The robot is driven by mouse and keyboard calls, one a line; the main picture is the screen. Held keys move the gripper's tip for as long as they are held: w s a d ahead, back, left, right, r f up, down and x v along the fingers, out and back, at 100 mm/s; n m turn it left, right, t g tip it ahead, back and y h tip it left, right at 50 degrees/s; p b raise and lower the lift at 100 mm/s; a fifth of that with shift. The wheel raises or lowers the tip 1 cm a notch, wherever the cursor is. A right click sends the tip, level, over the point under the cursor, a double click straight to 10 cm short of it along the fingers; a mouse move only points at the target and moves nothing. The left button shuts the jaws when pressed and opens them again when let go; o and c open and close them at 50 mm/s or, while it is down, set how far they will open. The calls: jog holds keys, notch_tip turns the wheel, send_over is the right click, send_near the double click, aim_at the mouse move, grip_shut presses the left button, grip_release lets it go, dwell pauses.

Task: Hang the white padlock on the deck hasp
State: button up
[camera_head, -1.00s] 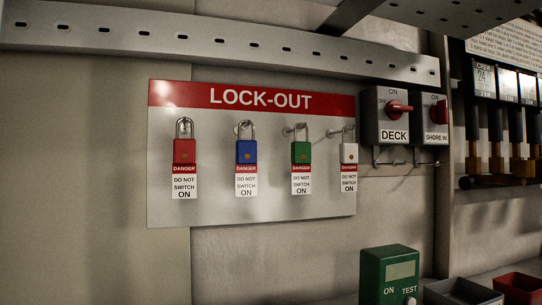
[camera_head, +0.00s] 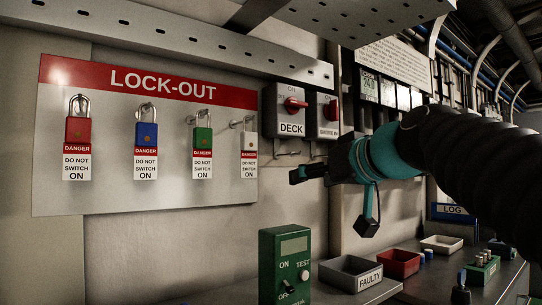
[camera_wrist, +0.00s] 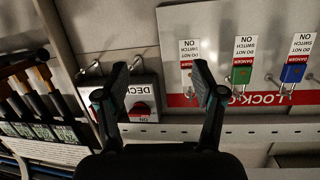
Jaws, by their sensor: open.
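The white padlock (camera_head: 249,141) hangs by its shackle on the rightmost peg of the lock-out board, with a danger tag below it. In the wrist view, which is upside down, its tag (camera_wrist: 189,50) shows beside a fingertip. My gripper (camera_head: 331,200) is open and empty, in front of the wall, right of and below the deck hasp.
Red (camera_head: 78,130), blue (camera_head: 147,135) and green (camera_head: 203,138) padlocks hang left of the white one. The SHORE IN switch (camera_head: 328,115) is beside DECK. Below stand a green tester (camera_head: 285,262), a grey FAULTY bin (camera_head: 350,273) and a red bin (camera_head: 399,263). A perforated rail (camera_head: 180,45) runs above.

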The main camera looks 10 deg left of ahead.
aim_at(251, 138)
jog(key=a+r+n+y, duration=0.25)
jog(key=a+r, duration=0.25)
jog(key=r, duration=0.3)
jog(key=shift+y, duration=0.45)
jog(key=x, duration=0.2)
jog(key=p+x, duration=0.1)
jog(key=x, duration=0.2)
jog(key=r+x, duration=0.1)
jog(key=x, duration=0.1)
jog(key=shift+w+p, duration=0.35)
jog(key=shift+w, duration=0.15)
jog(key=shift+s+a+f+p+x, duration=0.15)
jog(key=shift+p+x, duration=0.2)
jog(key=shift+x, duration=0.7)
jog(key=shift+f+p+x, duration=0.15)
jog(key=shift+p+x, duration=0.15)
jog(key=shift+x, duration=0.75)
jog(key=shift+s+a+f+p+x, duration=0.15)
jog(key=shift+p+x, duration=0.2)
jog(key=shift+x, duration=0.75)
jog(key=shift+d, duration=0.15)
grip_shut()
jog(key=shift+r, duration=0.15)
